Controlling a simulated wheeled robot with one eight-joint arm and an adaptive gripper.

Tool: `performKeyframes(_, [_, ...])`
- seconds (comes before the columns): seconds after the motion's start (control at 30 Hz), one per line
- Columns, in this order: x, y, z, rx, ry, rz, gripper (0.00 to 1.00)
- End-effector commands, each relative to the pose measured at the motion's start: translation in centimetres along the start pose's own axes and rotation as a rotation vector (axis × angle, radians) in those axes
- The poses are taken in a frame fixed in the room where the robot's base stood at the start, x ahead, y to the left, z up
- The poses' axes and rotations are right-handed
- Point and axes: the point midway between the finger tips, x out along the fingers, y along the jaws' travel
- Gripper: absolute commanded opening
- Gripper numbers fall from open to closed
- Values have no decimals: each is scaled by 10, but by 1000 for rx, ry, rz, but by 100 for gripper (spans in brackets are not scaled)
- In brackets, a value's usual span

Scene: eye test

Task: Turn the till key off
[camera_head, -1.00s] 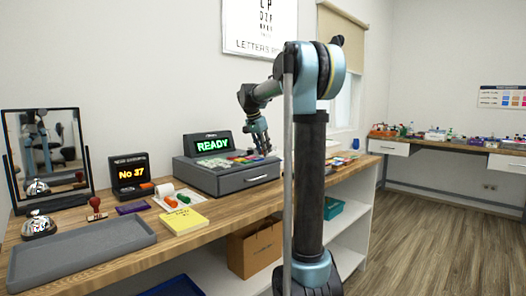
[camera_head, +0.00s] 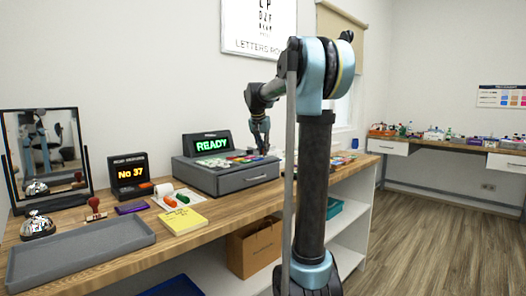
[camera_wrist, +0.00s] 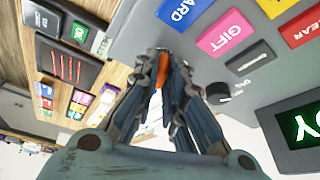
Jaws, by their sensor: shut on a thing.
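The grey till (camera_head: 232,180) stands on the wooden counter, with a lit green READY display (camera_head: 212,144) and coloured keys on its top. My gripper (camera_head: 262,150) is low at the till's right end. In the wrist view my gripper (camera_wrist: 165,72) has its fingers close together at the till's edge, shut on a narrow orange piece (camera_wrist: 163,82). This looks like the till key's grip, mostly hidden by the fingers; its turn angle cannot be told. A small round black knob (camera_wrist: 218,94) sits on the till beside the fingers, apart from them.
Left of the till are a No 37 sign (camera_head: 130,172), a yellow pad (camera_head: 184,221), a stamp (camera_head: 95,209), a bell (camera_head: 38,226), a mirror (camera_head: 48,150) and a grey tray (camera_head: 85,252).

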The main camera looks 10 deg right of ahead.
Motion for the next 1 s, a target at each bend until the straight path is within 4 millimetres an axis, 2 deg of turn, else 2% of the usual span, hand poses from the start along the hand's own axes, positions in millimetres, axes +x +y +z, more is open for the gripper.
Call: performKeyframes(1.0, [1,5,-5,-870,2,-363,0])
